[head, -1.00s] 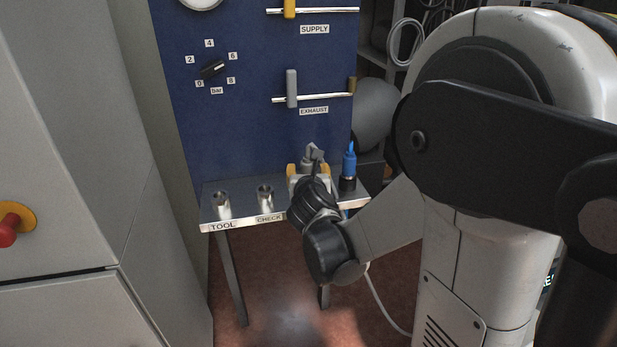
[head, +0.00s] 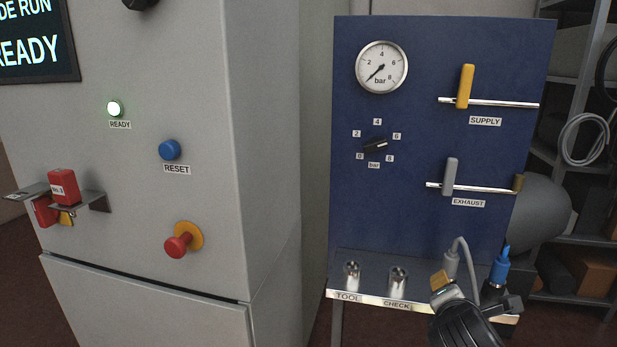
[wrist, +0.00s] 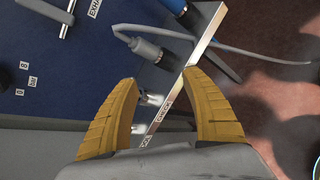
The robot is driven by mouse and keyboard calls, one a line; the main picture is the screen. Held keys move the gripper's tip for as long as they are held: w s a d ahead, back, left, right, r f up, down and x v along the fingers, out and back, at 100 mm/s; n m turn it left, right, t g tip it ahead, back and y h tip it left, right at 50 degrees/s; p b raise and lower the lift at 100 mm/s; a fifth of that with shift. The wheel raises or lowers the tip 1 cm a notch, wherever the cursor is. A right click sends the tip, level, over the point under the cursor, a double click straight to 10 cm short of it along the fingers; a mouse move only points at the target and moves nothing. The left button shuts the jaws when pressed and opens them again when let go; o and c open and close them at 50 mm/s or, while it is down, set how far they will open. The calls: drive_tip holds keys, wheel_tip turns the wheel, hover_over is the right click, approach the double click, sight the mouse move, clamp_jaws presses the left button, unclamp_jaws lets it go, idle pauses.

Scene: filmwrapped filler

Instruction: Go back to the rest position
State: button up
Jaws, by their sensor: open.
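My gripper (head: 441,279) is at the front right of the panel's shelf, its dark body low in the head view. In the wrist view its two yellow fingers (wrist: 160,80) stand wide apart with nothing between them. A grey hose plug (head: 451,264) stands on the shelf just behind the gripper, partly hidden by it. In the wrist view the plug (wrist: 147,49) lies beyond the fingertips, apart from them. A blue connector (head: 500,268) stands to its right.
The steel shelf (head: 370,299) carries two metal sockets, by the TOOL and CHECK labels. The blue panel (head: 420,215) above has a gauge (head: 382,67), a yellow SUPPLY handle (head: 465,86) and a grey EXHAUST handle (head: 450,177). A grey cabinet (head: 225,220) stands left.

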drive_tip(key=s+a+f+m+g+y, duration=0.1)
drive_tip(key=s+a+m, duration=0.4)
drive_tip(key=m, duration=0.5)
drive_tip(key=s+a+f+m+g+y, duration=0.2)
drive_tip(key=s+a+m, duration=0.4)
drive_tip(key=m, duration=0.5)
drive_tip(key=s+g+y, duration=0.1)
drive_tip(key=s+y, duration=0.1)
drive_tip(key=shift+s+a+y, duration=0.15)
drive_tip(key=shift+s+y, duration=0.1)
drive_tip(key=shift+y, duration=0.15)
